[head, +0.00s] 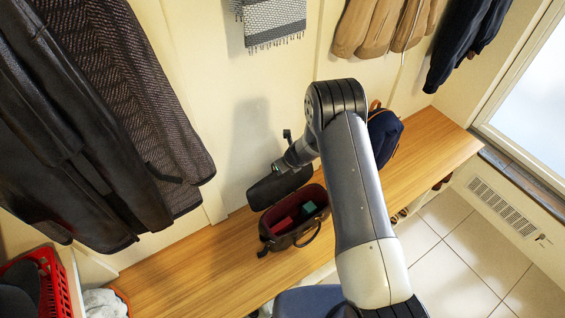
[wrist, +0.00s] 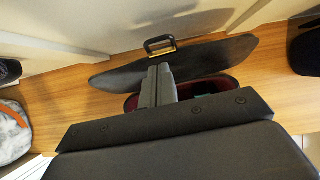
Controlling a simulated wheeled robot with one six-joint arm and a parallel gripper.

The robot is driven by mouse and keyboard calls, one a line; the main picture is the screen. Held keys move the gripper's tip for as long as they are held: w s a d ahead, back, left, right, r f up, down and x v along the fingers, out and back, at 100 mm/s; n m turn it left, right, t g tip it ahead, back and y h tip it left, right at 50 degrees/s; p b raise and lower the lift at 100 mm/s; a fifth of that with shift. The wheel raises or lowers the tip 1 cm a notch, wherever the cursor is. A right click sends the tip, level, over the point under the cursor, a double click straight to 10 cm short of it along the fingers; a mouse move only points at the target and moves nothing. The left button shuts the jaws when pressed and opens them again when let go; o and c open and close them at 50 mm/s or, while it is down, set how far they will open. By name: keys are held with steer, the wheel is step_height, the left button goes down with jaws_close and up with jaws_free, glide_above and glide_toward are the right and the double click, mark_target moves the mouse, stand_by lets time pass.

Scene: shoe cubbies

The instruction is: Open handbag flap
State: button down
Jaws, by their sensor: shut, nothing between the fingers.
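The dark handbag (head: 267,235) stands on the wooden bench with its red-lined inside showing. Something red and something green lie in it. Its flap (head: 278,188) is swung back toward the wall, away from the opening. In the wrist view the flap (wrist: 215,55) spreads behind the opening, with a buckle (wrist: 160,44) on its far edge. My gripper (head: 279,168) is at the flap, on the wall side of the bag. In the wrist view my gripper (wrist: 158,70) is shut and empty, its tips over the flap's middle. I cannot tell whether they touch it.
The bench (head: 195,272) runs along the wall, clear left of the bag. A navy backpack (head: 383,135) stands to the right behind my arm. Dark coats (head: 130,110) hang at left. A red basket (head: 55,280) is at the lower left.

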steer(key=shift+w+a+p, duration=0.25)
steer(key=shift+w+p, duration=0.05)
steer(key=shift+p, duration=0.15)
steer(key=shift+w, duration=0.1)
stand_by(0.5)
